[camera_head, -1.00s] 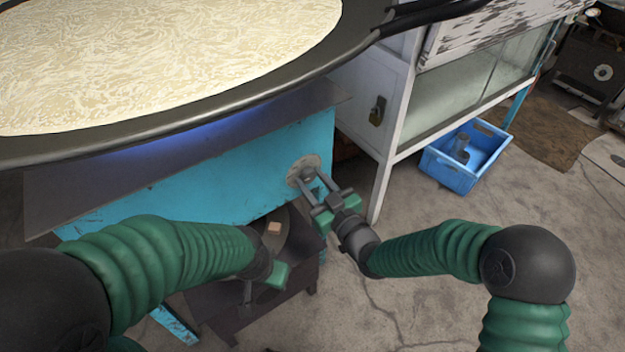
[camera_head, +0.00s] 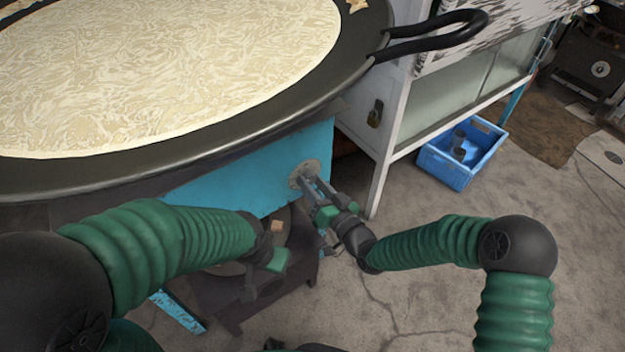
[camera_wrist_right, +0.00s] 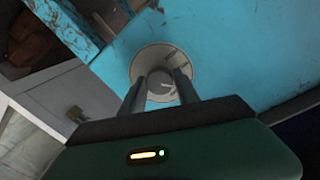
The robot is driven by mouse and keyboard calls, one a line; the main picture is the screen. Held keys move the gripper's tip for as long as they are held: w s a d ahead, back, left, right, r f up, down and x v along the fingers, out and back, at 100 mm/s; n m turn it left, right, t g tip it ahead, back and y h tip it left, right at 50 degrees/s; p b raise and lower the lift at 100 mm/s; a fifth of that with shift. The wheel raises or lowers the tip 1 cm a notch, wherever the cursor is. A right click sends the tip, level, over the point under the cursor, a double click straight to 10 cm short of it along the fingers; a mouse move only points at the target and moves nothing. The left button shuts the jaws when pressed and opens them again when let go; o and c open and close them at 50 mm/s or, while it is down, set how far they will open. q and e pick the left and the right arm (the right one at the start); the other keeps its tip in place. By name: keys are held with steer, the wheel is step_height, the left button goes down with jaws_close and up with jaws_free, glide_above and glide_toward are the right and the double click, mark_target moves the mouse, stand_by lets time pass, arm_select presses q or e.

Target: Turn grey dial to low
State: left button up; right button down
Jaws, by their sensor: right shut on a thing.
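The grey dial (camera_wrist_right: 161,85) sits on a round pale plate on the front of the turquoise stove (camera_head: 235,180). In the head view the dial's plate (camera_head: 305,172) is near the stove's right end. My right gripper (camera_head: 308,182) reaches it from the lower right. In the right wrist view its two fingers (camera_wrist_right: 160,88) stand on either side of the dial's knob, shut on it. The dial's markings are too small to read. My left gripper (camera_head: 272,245) hangs in front of the stove, away from the dial. Its fingers are not clear.
A white cabinet (camera_head: 385,150) stands close right of the dial. A blue crate (camera_head: 450,172) sits on the floor. A dark low stand (camera_head: 240,310) is below my left gripper.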

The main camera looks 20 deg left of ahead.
steer(key=shift+d+f+m, duration=0.1)
steer(key=shift+m, duration=0.2)
steer(key=c, duration=0.9)
jaws_free()
steer(key=shift+d, duration=0.1)
steer(key=p+v, duration=0.5)
steer(key=v, duration=1.1)
steer(key=shift+s+d+p, duration=0.2)
steer(key=shift+s+p, duration=0.05)
steer(key=shift+p, duration=0.05)
